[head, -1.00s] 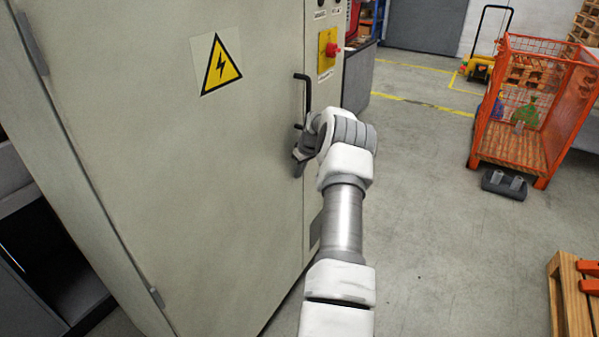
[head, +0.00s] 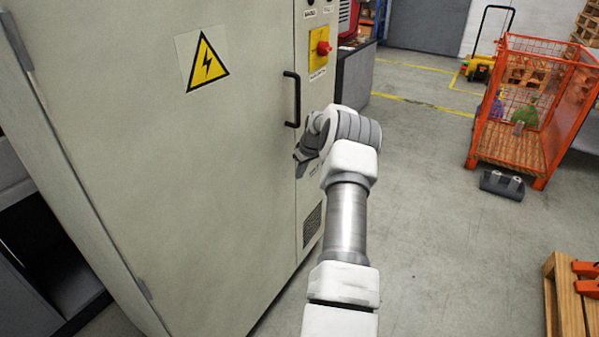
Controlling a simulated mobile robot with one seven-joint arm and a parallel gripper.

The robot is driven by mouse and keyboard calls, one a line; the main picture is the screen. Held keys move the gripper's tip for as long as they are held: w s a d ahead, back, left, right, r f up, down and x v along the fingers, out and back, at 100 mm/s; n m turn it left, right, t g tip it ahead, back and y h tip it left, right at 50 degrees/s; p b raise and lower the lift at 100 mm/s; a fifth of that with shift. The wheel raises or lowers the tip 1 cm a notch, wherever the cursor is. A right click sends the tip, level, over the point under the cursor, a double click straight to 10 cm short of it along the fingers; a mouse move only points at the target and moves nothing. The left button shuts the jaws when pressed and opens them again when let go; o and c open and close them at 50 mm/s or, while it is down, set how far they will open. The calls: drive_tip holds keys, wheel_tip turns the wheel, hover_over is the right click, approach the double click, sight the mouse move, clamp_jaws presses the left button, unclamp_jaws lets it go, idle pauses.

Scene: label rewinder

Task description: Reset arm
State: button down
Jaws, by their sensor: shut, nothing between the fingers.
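My gripper (head: 301,166) is in front of the right part of a large beige electrical cabinet (head: 190,190). It is shut and empty, seen from behind and partly covered by my wrist. The cabinet's black bar handle (head: 291,98) is upright, a little above my gripper and apart from it. The cabinet door looks closed. My arm reaches up from the bottom of the picture.
A red switch on a yellow plate (head: 319,48) sits right of the handle. An orange mesh cage (head: 573,107) stands on the floor at right. A wooden pallet (head: 566,300) lies at lower right.

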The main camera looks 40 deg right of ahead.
drive_tip(key=d+p+v, duration=0.1)
drive_tip(key=v, duration=0.8)
drive_tip(key=shift+s+d+r, duration=0.15)
drive_tip(key=shift+s+r, duration=0.05)
drive_tip(key=shift+r, duration=0.15)
